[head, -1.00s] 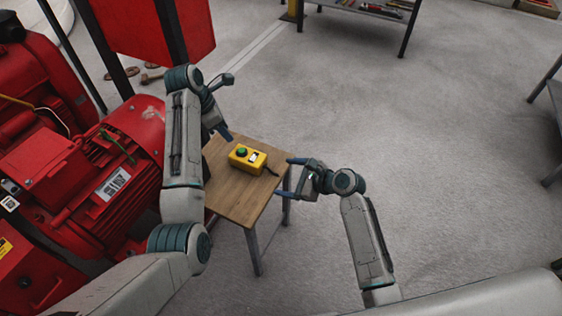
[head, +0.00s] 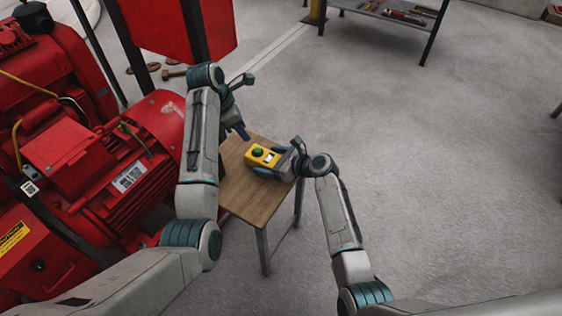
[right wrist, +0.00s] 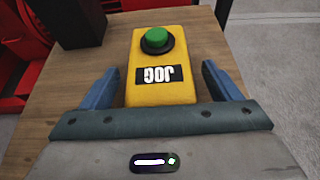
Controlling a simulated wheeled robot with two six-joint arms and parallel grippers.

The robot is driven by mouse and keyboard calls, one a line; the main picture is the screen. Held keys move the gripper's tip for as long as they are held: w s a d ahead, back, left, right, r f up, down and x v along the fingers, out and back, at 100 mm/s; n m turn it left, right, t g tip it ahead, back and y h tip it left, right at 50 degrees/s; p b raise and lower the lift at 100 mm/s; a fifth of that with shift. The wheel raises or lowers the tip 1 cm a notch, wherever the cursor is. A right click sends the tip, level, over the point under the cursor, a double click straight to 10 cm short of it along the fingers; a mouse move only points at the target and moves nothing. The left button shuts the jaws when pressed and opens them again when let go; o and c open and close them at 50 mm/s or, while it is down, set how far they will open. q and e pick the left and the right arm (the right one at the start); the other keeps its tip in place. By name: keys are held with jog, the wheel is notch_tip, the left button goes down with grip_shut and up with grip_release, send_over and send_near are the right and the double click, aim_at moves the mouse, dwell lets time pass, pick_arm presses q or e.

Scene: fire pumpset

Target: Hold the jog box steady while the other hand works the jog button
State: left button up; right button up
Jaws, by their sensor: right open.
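The yellow jog box (head: 269,158) lies on a small wooden table (head: 250,202). Its green jog button (head: 257,152) faces up. In the right wrist view the box (right wrist: 158,98) shows its button (right wrist: 156,40) and a black JOG label. My right gripper (head: 271,163) is open at the box's near right end, with one blue finger on each side. In the right wrist view, gaps show between both fingers (right wrist: 161,86) and the box. My left gripper (head: 245,107) is open and empty, above the table's far left edge, apart from the box.
A red motor and pump set (head: 130,165) stands close on the left, with a red panel (head: 160,30) behind. A shelf (head: 395,14) with tools stands at the back. A dark block (right wrist: 78,22) shows top left in the right wrist view. The floor at right is clear.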

jog(key=shift+w+a+f, duration=0.2)
jog(key=shift+w+a, duration=0.1)
jog(key=shift+a, duration=0.1)
jog(key=c, duration=1.2)
jog(key=shift+c, duration=0.2)
pick_arm(q)
grip_shut()
dwell(0.9)
